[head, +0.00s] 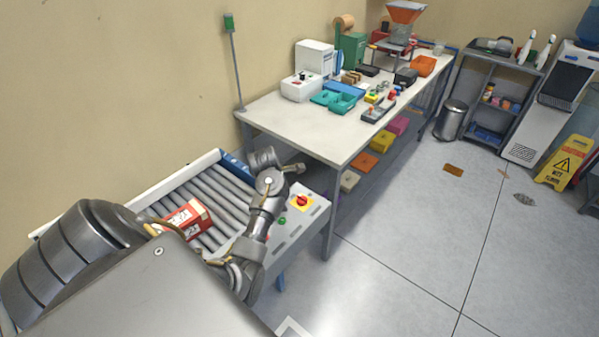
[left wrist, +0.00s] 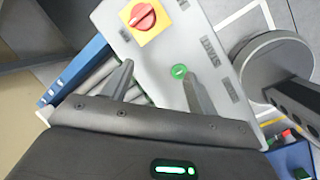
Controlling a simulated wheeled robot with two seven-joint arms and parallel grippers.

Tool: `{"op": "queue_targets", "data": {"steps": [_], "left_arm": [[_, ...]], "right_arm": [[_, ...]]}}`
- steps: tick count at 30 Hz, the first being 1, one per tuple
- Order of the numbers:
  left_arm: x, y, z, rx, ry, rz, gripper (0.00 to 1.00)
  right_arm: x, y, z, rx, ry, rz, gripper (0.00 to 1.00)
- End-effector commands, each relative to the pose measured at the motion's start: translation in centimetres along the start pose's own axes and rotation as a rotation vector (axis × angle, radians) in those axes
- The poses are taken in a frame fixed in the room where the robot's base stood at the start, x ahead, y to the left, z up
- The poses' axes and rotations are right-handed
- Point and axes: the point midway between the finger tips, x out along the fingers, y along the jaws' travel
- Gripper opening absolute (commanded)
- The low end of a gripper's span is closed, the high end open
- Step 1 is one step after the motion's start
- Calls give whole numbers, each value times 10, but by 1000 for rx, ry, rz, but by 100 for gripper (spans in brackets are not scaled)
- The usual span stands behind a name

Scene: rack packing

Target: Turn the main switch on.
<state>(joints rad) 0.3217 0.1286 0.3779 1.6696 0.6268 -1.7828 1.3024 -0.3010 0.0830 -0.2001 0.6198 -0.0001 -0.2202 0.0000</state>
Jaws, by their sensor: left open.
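The main switch (head: 302,202) is a red rotary knob on a yellow square plate on the pale control panel at the conveyor's end. In the left wrist view the red knob (left wrist: 142,16) shows at the top, with its grip bar lying slanted. A green button (left wrist: 179,71) sits on the same panel. My left gripper (left wrist: 158,75) is open and empty, its fingers apart over the panel. The knob is beyond the fingertips, and no contact shows. In the head view my left arm reaches over the panel, and its fingers are hard to make out. My right gripper is not in view.
A red and white box (head: 185,218) sits on the roller conveyor (head: 215,192), left of my arm. A long white workbench (head: 268,116) with several bins and devices stands behind the panel. A green-topped post (head: 233,55) rises by its corner.

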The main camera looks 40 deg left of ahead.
Motion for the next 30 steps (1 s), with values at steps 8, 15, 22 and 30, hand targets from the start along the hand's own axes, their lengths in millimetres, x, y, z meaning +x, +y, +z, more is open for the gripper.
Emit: {"op": "queue_targets", "data": {"steps": [8, 15, 22, 30], "left_arm": [[-17, 43, 24, -472, -126, -64, 58], [-11, 44, 26, -494, -131, -70, 58], [26, 42, 31, -494, -132, -72, 58], [71, 40, 37, -490, -129, -70, 58]], "right_arm": [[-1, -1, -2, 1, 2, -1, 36], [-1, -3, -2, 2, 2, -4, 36], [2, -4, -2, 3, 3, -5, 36], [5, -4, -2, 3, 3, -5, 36]]}}
